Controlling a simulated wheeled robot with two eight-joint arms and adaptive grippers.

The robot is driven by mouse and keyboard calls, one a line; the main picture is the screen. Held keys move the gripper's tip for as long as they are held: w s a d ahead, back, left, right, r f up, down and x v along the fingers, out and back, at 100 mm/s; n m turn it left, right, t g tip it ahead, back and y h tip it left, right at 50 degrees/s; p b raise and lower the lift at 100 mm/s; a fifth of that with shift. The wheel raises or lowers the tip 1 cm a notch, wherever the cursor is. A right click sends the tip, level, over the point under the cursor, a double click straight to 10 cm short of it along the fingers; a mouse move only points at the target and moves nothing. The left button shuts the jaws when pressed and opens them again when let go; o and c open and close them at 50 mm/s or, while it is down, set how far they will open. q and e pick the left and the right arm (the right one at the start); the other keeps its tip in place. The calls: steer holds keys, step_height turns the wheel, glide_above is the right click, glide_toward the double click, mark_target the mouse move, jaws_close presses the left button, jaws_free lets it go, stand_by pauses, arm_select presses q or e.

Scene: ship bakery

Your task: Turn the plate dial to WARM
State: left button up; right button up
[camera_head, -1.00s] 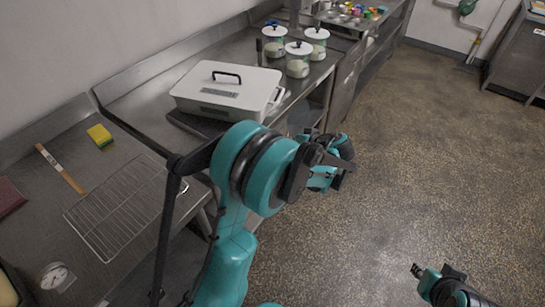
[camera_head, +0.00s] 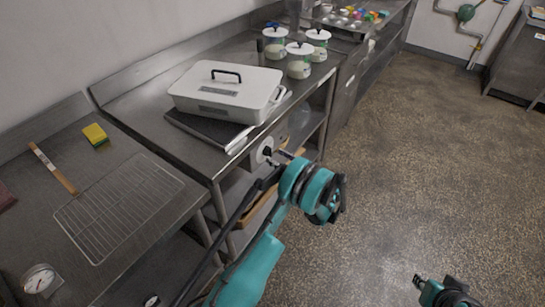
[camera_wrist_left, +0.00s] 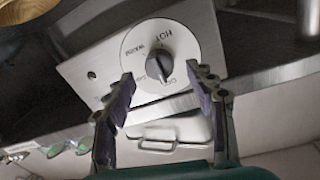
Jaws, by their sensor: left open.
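The plate dial (camera_head: 262,150) is a white disc on the metal front below the counter edge. In the left wrist view the dial (camera_wrist_left: 173,47) has a dark knob (camera_wrist_left: 154,69) at its centre. HOT is readable; the other words are small and unclear, and I cannot tell which one the knob marks. My left gripper (camera_head: 277,156) is at the dial. In the left wrist view its fingers (camera_wrist_left: 160,82) are open, one each side of the knob, with no clear contact. My right gripper (camera_head: 418,281) is at the lower right, away from the counter, its jaws too small to judge.
A white lidded box (camera_head: 227,90) stands on a dark plate (camera_head: 192,124) above the dial. White-lidded jars (camera_head: 299,62) stand behind it. A wire rack (camera_head: 115,205), yellow sponge (camera_head: 95,134) and round gauge (camera_head: 39,280) lie on the left counter. The floor to the right is clear.

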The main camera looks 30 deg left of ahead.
mark_target(269, 152)
arm_select(q)
steer(key=shift+w+a+b, duration=0.15)
steer(key=shift+a, duration=0.6)
steer(key=shift+w+a+b, duration=0.1)
steer(key=shift+a+b, duration=0.05)
steer(key=shift+a, duration=0.55)
steer(key=c, duration=1.2)
steer(key=shift+o, duration=0.2)
steer(key=shift+m, duration=0.3)
steer(key=m, duration=0.8)
steer(key=m+g, duration=0.1)
steer(key=m, duration=0.8)
steer(key=m+g, duration=0.1)
steer(key=m, duration=0.7)
steer(key=shift+w+m, duration=0.25)
steer(key=shift+m, duration=0.05)
